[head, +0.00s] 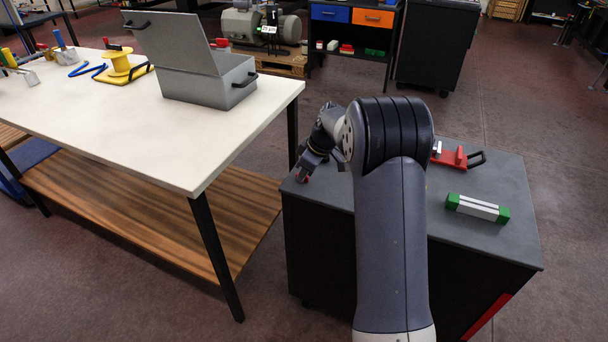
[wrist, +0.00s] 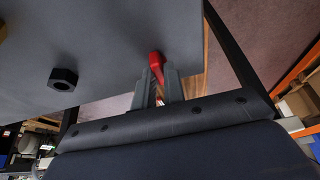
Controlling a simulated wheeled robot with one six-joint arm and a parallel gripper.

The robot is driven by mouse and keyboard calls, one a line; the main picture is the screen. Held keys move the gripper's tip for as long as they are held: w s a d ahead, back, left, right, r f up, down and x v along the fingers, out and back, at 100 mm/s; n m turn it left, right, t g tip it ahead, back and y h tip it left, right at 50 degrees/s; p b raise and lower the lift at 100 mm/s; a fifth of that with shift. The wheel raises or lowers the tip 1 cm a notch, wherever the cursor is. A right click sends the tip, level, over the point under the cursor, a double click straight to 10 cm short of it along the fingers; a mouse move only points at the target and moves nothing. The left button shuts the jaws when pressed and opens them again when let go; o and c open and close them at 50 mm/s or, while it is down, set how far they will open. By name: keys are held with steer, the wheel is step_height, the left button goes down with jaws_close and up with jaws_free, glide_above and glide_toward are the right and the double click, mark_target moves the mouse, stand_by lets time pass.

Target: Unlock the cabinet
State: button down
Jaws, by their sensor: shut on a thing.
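A dark cabinet with a grey top (head: 440,210) stands in front of me, right of the white table. My gripper (head: 303,176) is at the left edge of this top. In the wrist view, its fingers (wrist: 157,90) are shut on a small red thing (wrist: 157,62). The red thing's top end reaches over the edge of the grey surface (wrist: 110,45). Its lower part is hidden between the fingers, so I cannot tell its full shape. No lock or keyhole shows clearly in either view.
On the grey top lie a green-and-white block (head: 477,208) and a red tool with a black handle (head: 458,157). A black hex nut (wrist: 63,79) lies near my gripper. The white table (head: 150,135) at left bears an open grey metal box (head: 205,82).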

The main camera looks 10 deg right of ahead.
stand_by(0.3)
steer(key=c, duration=1.5)
jaws_free()
steer(key=v, duration=1.1)
steer(key=shift+w+p, duration=0.1)
steer(key=shift+p, duration=0.3)
steer(key=shift+f, duration=0.1)
